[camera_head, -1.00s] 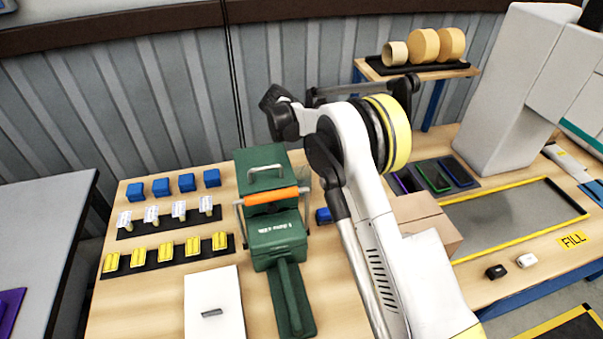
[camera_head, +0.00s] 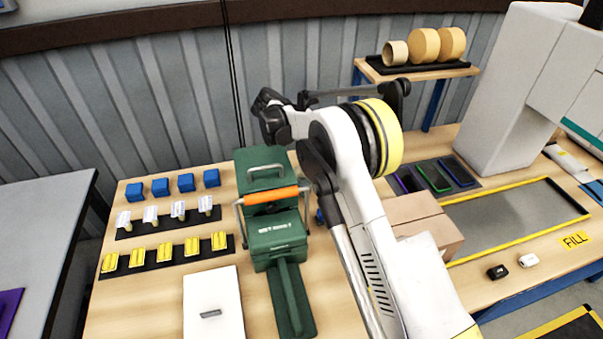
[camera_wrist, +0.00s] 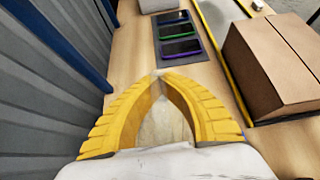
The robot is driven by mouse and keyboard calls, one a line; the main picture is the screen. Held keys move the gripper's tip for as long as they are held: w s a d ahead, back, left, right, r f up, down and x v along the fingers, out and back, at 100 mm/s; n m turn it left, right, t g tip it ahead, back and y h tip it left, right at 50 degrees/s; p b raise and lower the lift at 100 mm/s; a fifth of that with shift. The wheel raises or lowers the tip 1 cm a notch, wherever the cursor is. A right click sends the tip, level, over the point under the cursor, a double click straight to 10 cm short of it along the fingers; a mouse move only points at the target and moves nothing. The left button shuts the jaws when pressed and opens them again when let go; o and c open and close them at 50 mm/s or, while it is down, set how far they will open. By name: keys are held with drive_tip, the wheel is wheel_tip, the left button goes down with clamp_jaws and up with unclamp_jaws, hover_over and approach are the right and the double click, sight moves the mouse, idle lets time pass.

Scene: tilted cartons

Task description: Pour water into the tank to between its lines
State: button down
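My gripper (camera_wrist: 160,78) shows in the wrist view, its two yellow fingers arched together so that the tips meet. Nothing shows held between them; bare wooden bench shows through the gap. The gripper is above the bench, left of a brown carton (camera_wrist: 273,62). In the head view my arm hides the bench behind it, and the fingers do not show. I cannot pick out a tank with lines or a water vessel in either view. A green machine (camera_head: 279,239) with an orange bar handle (camera_head: 272,196) stands left of my arm.
The brown carton (camera_head: 424,222) stands right of my arm. Coloured trays (camera_head: 433,175) lie behind it, beside a yellow-edged recess (camera_head: 515,222) near a FILL label (camera_head: 575,240). Blue blocks (camera_head: 160,187), yellow pieces (camera_head: 165,249) and a white panel (camera_head: 213,303) are at left.

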drive_tip(key=shift+a+r+h+b, duration=0.2)
drive_tip(key=shift+r+h+b, duration=0.15)
drive_tip(key=shift+h, duration=0.15)
drive_tip(key=d+f+y+p, duration=0.1)
drive_tip(key=d+f+y, duration=0.1)
drive_tip(key=d+f+y+p, duration=0.1)
drive_tip(key=shift+w+d+p, duration=0.3)
drive_tip(key=shift+d, duration=0.05)
drive_tip(key=d+f+g+y+b, duration=0.1)
drive_tip(key=f+y, duration=0.2)
drive_tip(key=f, duration=0.1)
drive_tip(key=d+f+y+b, duration=0.2)
drive_tip(key=f+y, duration=0.2)
drive_tip(key=w+d+f+g+y+b, duration=0.1)
drive_tip(key=d+f+y, duration=0.1)
drive_tip(key=f+y, duration=0.2)
drive_tip(key=shift+w+d+g, duration=0.1)
drive_tip(key=shift+d+g, duration=0.1)
drive_tip(key=shift+g, duration=0.1)
drive_tip(key=shift+d+f+y+b, duration=0.15)
drive_tip(key=shift+f+y+b, duration=0.25)
drive_tip(key=shift+b, duration=0.2)
drive_tip(key=shift+f+g+y+b, duration=0.3)
drive_tip(key=shift+f+y+b, duration=0.2)
drive_tip(key=shift+y+b, duration=0.25)
idle(1.2)
